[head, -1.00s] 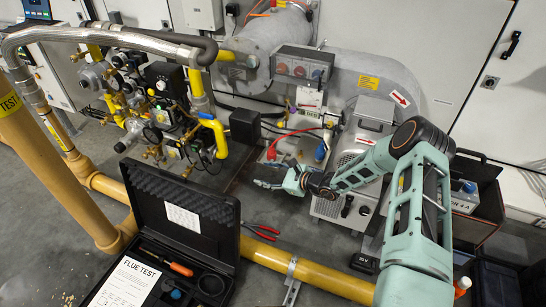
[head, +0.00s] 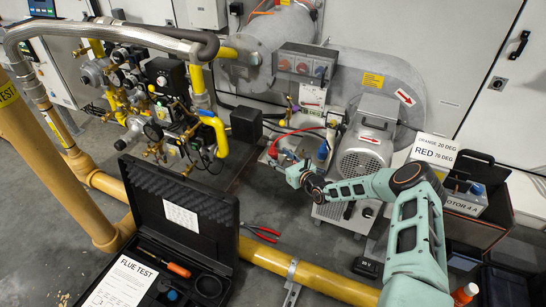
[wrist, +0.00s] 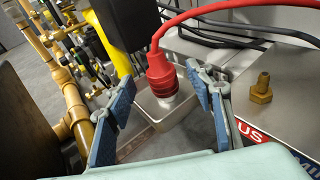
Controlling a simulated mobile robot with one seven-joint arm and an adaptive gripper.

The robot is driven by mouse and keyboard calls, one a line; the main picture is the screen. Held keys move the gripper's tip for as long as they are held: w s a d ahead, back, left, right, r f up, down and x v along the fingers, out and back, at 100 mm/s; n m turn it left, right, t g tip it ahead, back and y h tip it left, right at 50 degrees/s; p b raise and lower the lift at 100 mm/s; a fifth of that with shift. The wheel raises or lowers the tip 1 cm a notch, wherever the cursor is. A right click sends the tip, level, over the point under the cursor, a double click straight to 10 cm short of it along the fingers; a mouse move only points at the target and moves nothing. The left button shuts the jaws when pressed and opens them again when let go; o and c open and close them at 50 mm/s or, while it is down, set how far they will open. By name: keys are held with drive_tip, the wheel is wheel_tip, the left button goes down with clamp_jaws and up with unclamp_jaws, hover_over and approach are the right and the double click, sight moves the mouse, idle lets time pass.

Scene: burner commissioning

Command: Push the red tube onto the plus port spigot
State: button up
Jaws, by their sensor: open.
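The red tube (wrist: 215,8) ends in a ribbed red cuff (wrist: 160,72), with a pale end below it, standing roughly upright in a grey metal holder (wrist: 145,105). The tube (head: 303,131) also shows in the head view, arching beside the burner. My gripper (wrist: 165,105) is open, its blue-padded fingers on either side of the cuff in the wrist view; I see no contact. In the head view my gripper (head: 287,165) is just in front of the holder. A brass spigot (wrist: 261,90) stands bare on a grey block to the right, by a red label reading "US".
Black cables (wrist: 235,38) run behind the cuff. A yellow pipe (wrist: 108,42) rises at left. The grey motor (head: 365,155) stands right of my gripper. An open black case (head: 185,215) and red pliers (head: 260,233) lie on the floor in front.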

sight(275, 153)
drive_tip(key=b+x, duration=0.1)
drive_tip(key=x, duration=0.1)
drive_tip(key=b+x, duration=0.1)
drive_tip(key=x, duration=0.1)
drive_tip(key=shift+f+b, duration=0.3)
drive_tip(key=shift+b, duration=0.05)
drive_tip(key=shift+w+a, duration=0.2)
drive_tip(key=shift+w, duration=0.1)
drive_tip(key=shift+r, duration=0.1)
drive_tip(key=c, duration=1.3)
drive_tip(key=shift+r, duration=0.15)
drive_tip(key=shift+c, duration=0.2)
